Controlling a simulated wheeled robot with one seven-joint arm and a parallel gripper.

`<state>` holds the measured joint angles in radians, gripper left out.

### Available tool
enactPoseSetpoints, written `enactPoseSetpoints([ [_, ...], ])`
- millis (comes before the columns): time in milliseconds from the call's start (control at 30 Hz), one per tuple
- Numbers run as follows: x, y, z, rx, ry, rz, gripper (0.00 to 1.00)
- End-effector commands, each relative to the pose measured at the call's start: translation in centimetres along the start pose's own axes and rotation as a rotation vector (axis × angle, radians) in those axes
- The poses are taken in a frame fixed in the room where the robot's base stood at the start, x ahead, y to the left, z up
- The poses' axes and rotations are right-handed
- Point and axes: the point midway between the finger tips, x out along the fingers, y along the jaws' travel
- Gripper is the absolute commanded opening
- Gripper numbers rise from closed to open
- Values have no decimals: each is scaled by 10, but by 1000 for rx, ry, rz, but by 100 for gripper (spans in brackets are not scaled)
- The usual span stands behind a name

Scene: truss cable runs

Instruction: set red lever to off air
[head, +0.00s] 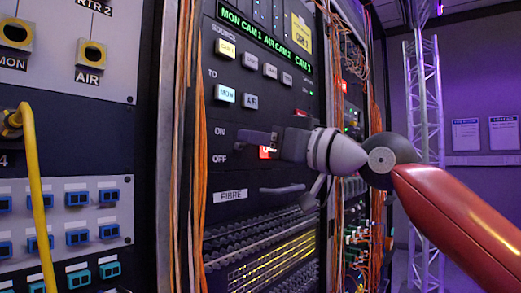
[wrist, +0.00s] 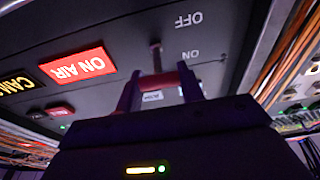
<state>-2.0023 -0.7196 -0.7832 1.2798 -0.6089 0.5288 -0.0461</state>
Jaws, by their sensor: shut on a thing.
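The red lever (wrist: 160,78) shows in the wrist view as a dull red bar between my two fingers, with a dark stem running up toward the panel. My gripper (wrist: 160,90) is shut on it. In the head view my gripper (head: 250,136) reaches the panel from the right, its fingers level with the ON label (head: 220,131) and above the OFF label (head: 218,159). The lever is hidden there by the fingers. In the wrist view the labels are upside down. A lit red ON AIR sign (wrist: 77,66) stands beside the lever.
Source buttons (head: 226,48) sit above my gripper. A dark handle (head: 282,188) is below, near the FIBRE label (head: 231,195). Orange cables (head: 199,150) hang left of the panel. A yellow cable (head: 36,190) hangs at far left. A truss (head: 424,110) stands at right.

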Motion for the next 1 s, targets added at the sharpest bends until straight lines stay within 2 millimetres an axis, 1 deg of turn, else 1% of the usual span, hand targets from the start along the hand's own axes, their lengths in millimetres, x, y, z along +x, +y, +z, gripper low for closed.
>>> enactPoseSetpoints([
  [33, -3, 1, 12, -1, 39, 3, 15],
  [300, -6, 0, 22, 1, 256, -1, 15],
  [500, -6, 0, 27, 2, 387, -2, 15],
  [733, -5, 0, 29, 1, 480, -1, 15],
  [1000, -5, 0, 29, 0, 516, 0, 15],
])
